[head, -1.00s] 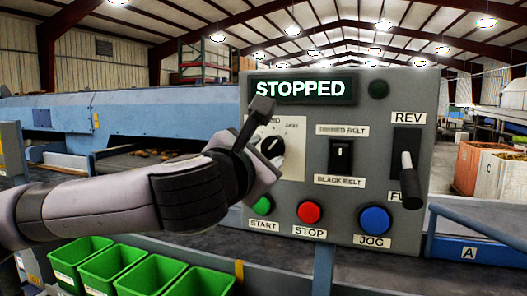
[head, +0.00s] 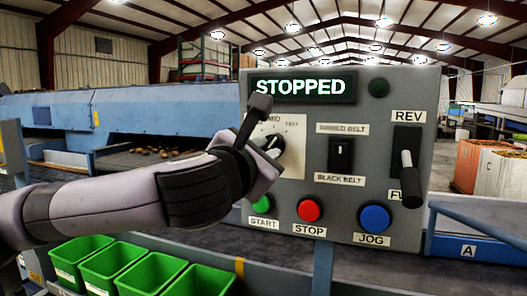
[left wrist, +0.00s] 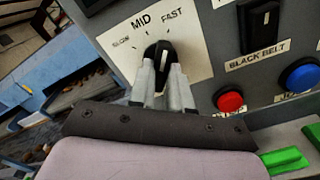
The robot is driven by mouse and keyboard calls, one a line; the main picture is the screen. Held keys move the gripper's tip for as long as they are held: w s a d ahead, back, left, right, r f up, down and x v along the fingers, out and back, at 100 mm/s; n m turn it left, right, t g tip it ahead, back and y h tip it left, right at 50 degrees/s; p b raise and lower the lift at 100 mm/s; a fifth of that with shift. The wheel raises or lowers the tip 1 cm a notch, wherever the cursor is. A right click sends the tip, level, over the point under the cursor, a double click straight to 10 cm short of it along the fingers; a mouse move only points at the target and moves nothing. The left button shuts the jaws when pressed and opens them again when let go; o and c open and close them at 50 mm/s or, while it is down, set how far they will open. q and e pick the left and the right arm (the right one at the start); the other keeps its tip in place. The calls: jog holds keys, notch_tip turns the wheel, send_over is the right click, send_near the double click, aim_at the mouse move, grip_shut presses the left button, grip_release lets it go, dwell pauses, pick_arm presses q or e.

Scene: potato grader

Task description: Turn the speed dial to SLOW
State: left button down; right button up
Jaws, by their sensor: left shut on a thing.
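The speed dial (head: 273,146) is a black knob with a white pointer on a pale plate at the upper left of the grey control panel. In the left wrist view the dial (left wrist: 163,50) shows below the labels SLOW, MID and FAST. Its white pointer leans up and right, toward the FAST side. My left gripper (left wrist: 162,78) is shut on the dial, one finger on each side of it. In the head view the left gripper (head: 262,155) partly covers the dial and its plate, and SLOW is hidden there. My right gripper is in neither view.
The display (head: 302,88) reads STOPPED. Close below the dial are the green START (head: 262,205), red STOP (head: 309,210) and blue JOG (head: 374,218) buttons. A belt switch (head: 341,154) and a REV lever (head: 407,172) stand to the right. Green bins (head: 112,268) stand below my arm.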

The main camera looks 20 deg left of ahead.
pick_arm(q)
jog(key=n+p, duration=0.1)
jog(key=n, duration=0.6)
jog(key=shift+n+p, duration=0.3)
jog(key=shift+d+r+n+p, duration=0.1)
jog(key=shift+n+p, duration=0.55)
jog(key=shift+n, duration=3.05)
jog(key=c, duration=1.1)
grip_release()
jog(key=shift+o, duration=0.2)
